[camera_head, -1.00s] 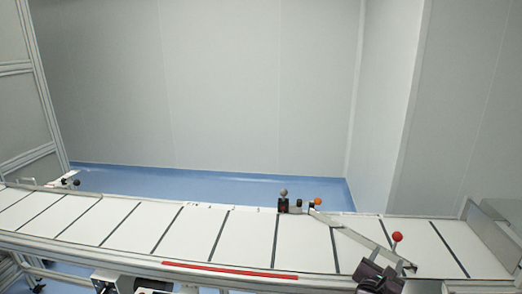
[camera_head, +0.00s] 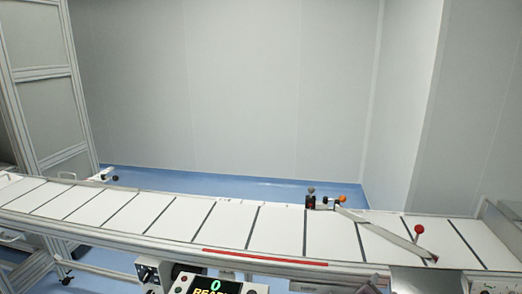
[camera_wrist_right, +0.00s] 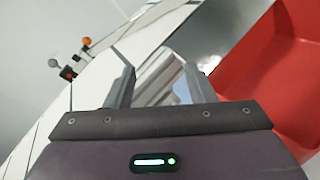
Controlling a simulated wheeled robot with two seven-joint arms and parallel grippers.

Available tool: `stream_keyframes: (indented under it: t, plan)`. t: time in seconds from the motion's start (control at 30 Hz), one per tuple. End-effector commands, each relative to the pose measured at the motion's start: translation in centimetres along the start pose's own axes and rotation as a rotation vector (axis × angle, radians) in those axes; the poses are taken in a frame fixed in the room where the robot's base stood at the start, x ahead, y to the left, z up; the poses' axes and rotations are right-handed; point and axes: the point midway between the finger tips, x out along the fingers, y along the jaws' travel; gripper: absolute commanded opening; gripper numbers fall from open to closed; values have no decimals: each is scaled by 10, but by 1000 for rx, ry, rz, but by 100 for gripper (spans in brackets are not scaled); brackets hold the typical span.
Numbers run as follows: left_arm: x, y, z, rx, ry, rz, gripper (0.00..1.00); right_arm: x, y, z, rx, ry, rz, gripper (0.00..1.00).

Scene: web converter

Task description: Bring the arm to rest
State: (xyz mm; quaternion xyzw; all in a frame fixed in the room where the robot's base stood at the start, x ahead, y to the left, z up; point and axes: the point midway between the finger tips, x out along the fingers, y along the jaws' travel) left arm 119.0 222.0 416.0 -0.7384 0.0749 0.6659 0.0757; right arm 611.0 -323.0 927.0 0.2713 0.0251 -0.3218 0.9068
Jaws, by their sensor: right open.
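In the right wrist view my right gripper (camera_wrist_right: 160,75) is open, its two fingers apart with nothing between them. Past the fingers are the pale conveyor and a metal guide bar, partly hidden by the gripper. In the head view only a small part of what looks like my right gripper (camera_head: 377,283) shows at the bottom edge, below the conveyor's front rail. My left gripper is in neither view.
A long white conveyor (camera_head: 130,214) with dark cross lines spans the head view. A display box (camera_head: 215,287) sits below. A red bin (camera_wrist_right: 285,60) is right in the wrist view.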

Motion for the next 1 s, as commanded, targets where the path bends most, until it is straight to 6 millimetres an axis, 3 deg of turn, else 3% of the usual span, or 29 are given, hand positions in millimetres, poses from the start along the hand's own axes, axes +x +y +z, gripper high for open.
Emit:
stream_keyframes:
  t: [0.27, 0.37, 0.5, 0.7, 1.0]
  plan:
    - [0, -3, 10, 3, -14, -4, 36, -46, -4, -58, 381, 283, -70, 49]
    - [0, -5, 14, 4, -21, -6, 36, -74, -7, -80, 580, 412, -149, 49]
    - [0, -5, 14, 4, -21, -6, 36, -129, -18, -103, 918, 590, -354, 49]
    - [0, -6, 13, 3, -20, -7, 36, -201, -42, -102, 1313, 670, -719, 49]
    - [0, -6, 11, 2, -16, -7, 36, -254, -74, -80, 1579, 561, -1044, 49]
